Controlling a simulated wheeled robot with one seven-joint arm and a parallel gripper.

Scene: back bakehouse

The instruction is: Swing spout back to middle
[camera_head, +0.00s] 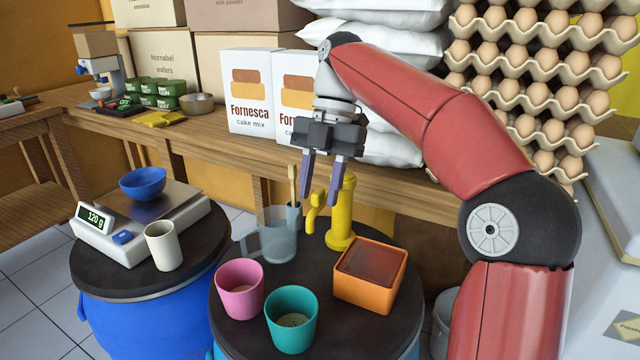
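A yellow tap (342,219) stands upright on the dark round lid of the nearer drum. Its spout (313,207) reaches left and turns down, close to the rim of a clear jug (277,243). My gripper (322,198) points down over the tap with its two purple fingers spread apart. The left finger is close to the spout and the right finger is close to the tap's post. I cannot tell whether either touches. No object shows held between the fingers.
A pink cup (239,294), a teal cup (291,325) and an orange box (360,294) stand in front of the tap. Left, a scale (106,238) bears a blue bowl (143,183), with a white cup (163,250) beside it. A wooden bench (213,146) runs behind.

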